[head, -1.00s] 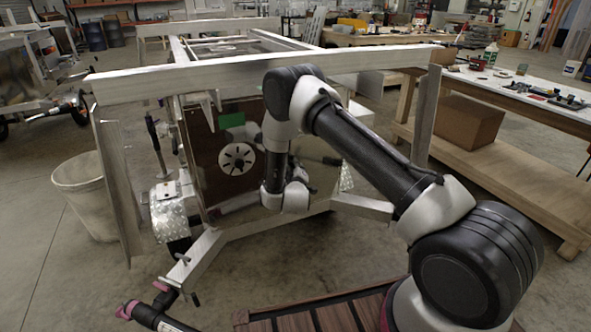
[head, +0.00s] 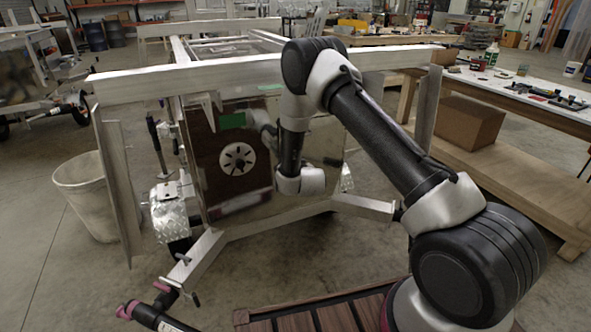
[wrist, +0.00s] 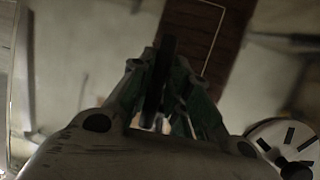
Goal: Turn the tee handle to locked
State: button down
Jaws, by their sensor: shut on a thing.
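My gripper (wrist: 165,85) shows in the wrist view with its two greenish fingers closed around a dark narrow bar, which looks like the tee handle (wrist: 167,50). The bar stands nearly upright in that picture; the image is dim and blurred, so its exact angle is hard to tell. In the head view my arm's end is at the front panel (head: 230,190) of the trailer, right of the round slotted vent (head: 237,158). My arm hides the fingers and the handle there. The vent also shows at the lower right of the wrist view (wrist: 290,135).
The aluminium trailer frame (head: 200,76) crosses above the panel, with an angled drawbar (head: 205,255) below. A white bucket (head: 85,200) stands at the left. A workbench (head: 490,165) with a cardboard box (head: 455,120) is at the right.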

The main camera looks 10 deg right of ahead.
jog(key=shift+w+d+r+m, duration=0.1)
jog(key=shift+d+m, duration=0.2)
jog(key=shift+d, duration=0.05)
jog(key=c, duration=1.4)
grip_release()
jog(key=shift+c, duration=0.2)
jog(key=shift+s+a, duration=0.1)
jog(key=shift+s, duration=0.15)
jog(key=v, duration=1.1)
jog(key=shift+s+r, duration=0.2)
jog(key=shift+s, duration=0.05)
